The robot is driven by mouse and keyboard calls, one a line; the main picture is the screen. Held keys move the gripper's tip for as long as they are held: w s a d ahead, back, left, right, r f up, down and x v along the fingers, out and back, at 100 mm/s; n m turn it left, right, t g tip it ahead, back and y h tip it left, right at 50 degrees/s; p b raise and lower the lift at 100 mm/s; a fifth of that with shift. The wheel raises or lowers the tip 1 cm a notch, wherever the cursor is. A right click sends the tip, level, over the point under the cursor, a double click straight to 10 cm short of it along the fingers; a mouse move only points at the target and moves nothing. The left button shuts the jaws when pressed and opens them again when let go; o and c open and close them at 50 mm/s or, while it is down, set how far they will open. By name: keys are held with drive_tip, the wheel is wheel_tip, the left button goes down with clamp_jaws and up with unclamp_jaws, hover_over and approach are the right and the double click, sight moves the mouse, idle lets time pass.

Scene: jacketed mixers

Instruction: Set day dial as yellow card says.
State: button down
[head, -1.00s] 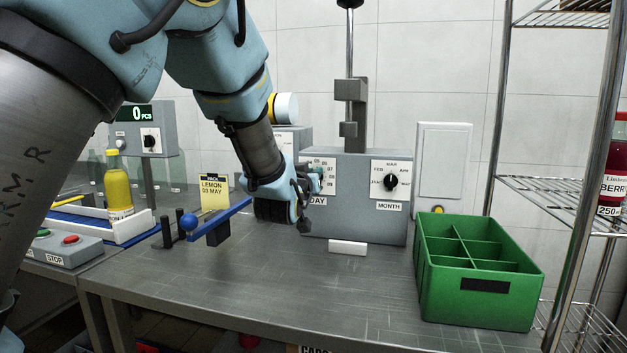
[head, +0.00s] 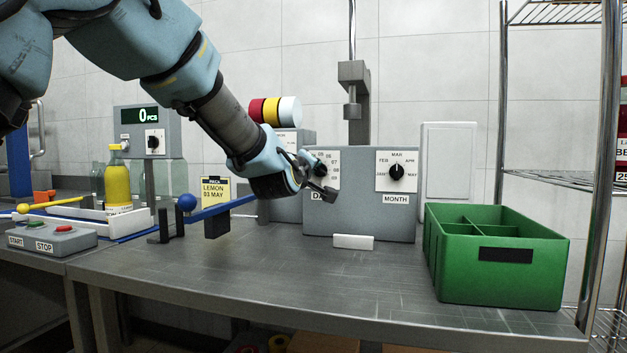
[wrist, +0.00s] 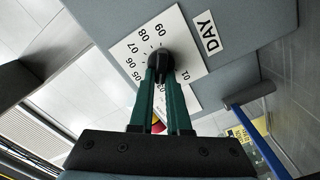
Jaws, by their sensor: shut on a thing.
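The yellow card (head: 215,191) stands at the back of the table and reads LEMON 03 MAY. The grey date box (head: 357,215) carries a day dial and a month dial (head: 397,172). The black day dial knob (wrist: 160,57) sits on a white plate with numbers in the wrist view, above a DAY label (head: 318,196). My gripper (wrist: 161,74) is shut on the day dial knob, its green fingers on either side of it. The fingers hide part of the number ring, and I cannot tell which number the knob points to. The month dial's pointer is too small to read surely.
A green divided crate (head: 500,262) stands at the right. A blue-knobbed lever (head: 188,203) is left of the date box, and a white block (head: 353,242) lies before it. A yellow bottle (head: 118,182) stands at the left. The table's front middle is clear.

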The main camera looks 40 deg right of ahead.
drive_tip(key=shift+f+n+b, duration=0.1)
drive_tip(key=shift+n+b, duration=0.4)
drive_tip(key=shift+n, duration=0.2)
drive_tip(key=c, duration=0.9)
unclamp_jaws()
drive_tip(key=b+v, duration=0.1)
drive_tip(key=v, duration=0.9)
drive_tip(key=shift+s+a, duration=0.15)
drive_tip(key=shift+a, duration=0.2)
drive_tip(key=shift+f, duration=0.1)
